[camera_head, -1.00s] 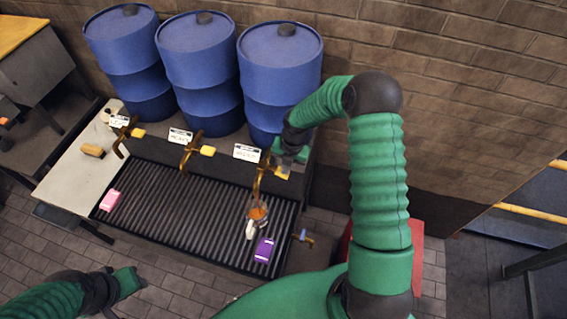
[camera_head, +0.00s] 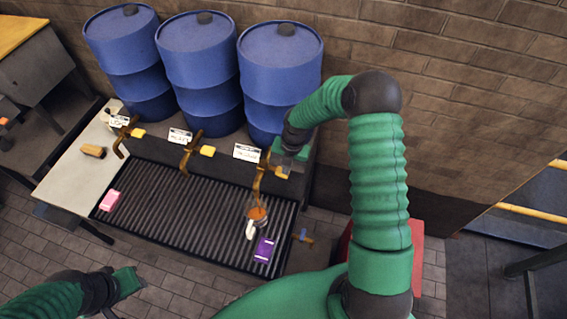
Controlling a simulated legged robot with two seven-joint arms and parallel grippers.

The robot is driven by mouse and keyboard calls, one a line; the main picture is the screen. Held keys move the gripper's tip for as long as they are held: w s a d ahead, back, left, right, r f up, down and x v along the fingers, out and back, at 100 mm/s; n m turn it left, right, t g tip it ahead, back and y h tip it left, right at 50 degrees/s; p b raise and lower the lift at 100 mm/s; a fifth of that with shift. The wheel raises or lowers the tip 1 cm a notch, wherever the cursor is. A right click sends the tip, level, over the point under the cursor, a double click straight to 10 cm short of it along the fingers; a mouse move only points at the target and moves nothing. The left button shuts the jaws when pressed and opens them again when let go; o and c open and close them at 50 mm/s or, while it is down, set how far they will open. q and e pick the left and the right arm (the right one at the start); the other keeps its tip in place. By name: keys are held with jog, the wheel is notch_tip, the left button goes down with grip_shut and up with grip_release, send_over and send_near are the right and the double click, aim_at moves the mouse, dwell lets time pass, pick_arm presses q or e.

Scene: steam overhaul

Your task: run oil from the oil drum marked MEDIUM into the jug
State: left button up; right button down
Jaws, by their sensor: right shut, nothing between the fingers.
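Three blue drums stand in a row at the back: a left drum (camera_head: 121,45), a middle drum (camera_head: 198,50) and a right drum (camera_head: 279,60). Each has a brass tap with a yellow handle and a white label; the lettering is too small to read. A clear jug (camera_head: 257,213) with amber oil in it stands on the grate under the right tap (camera_head: 259,180). My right gripper (camera_head: 284,167) is shut and empty, right beside that tap's yellow handle (camera_head: 281,173); I cannot tell whether they touch. My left gripper (camera_head: 132,282) is low at the left, far from the taps.
The ribbed drip grate (camera_head: 180,205) lies before the drums. A purple box (camera_head: 265,250) lies close in front of the jug, a pink block (camera_head: 110,201) at the grate's left. A tan item (camera_head: 93,151) lies on the pale bench top (camera_head: 66,177).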

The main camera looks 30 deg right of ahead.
dwell(0.4)
jog(key=shift+r+p, duration=0.8)
